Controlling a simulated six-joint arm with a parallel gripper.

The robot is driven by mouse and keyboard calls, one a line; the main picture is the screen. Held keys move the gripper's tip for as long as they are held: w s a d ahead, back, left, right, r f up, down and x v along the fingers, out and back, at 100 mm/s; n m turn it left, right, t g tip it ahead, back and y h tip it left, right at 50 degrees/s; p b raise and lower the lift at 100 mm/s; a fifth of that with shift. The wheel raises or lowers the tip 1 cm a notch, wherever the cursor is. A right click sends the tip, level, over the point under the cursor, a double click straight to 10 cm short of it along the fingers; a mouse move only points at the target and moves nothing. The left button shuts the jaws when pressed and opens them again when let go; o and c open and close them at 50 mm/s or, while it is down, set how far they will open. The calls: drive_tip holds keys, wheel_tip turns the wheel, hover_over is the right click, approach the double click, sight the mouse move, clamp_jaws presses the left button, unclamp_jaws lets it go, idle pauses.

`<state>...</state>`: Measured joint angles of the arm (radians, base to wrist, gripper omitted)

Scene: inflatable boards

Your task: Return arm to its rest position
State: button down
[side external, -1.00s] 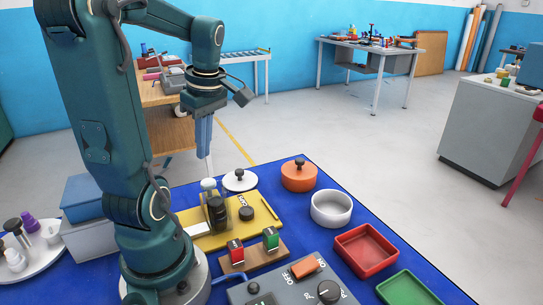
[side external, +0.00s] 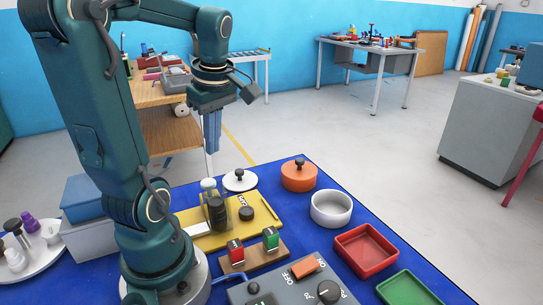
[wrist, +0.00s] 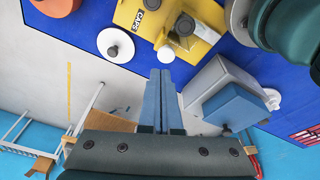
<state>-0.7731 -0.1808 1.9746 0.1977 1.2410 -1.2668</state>
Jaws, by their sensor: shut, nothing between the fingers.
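My gripper (side external: 212,132) hangs pointing down above the far edge of the blue table mat (side external: 325,260), its blue fingers together and empty. In the wrist view the two fingers (wrist: 161,75) lie side by side with nothing between them. The fingertips are in the air, apart from the yellow caps board (side external: 235,238) and the objects on it.
A white lid (side external: 239,180), an orange pot (side external: 299,176), a white bowl (side external: 331,208), a red tray (side external: 365,251) and a green tray (side external: 408,288) stand on the mat. Stacked blue and grey boxes (side external: 90,240) and a round white tray (side external: 45,252) are at left.

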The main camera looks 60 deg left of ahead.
drive_tip(key=w+d+m+t+h, duration=0.1)
drive_tip(key=d+m+t, duration=0.5)
drive_tip(key=d+m, duration=1.2)
drive_tip(key=f+m+h, duration=0.1)
drive_tip(key=m, duration=0.3)
drive_tip(key=shift+w+m+h, duration=0.3)
drive_tip(key=shift+m, duration=0.1)
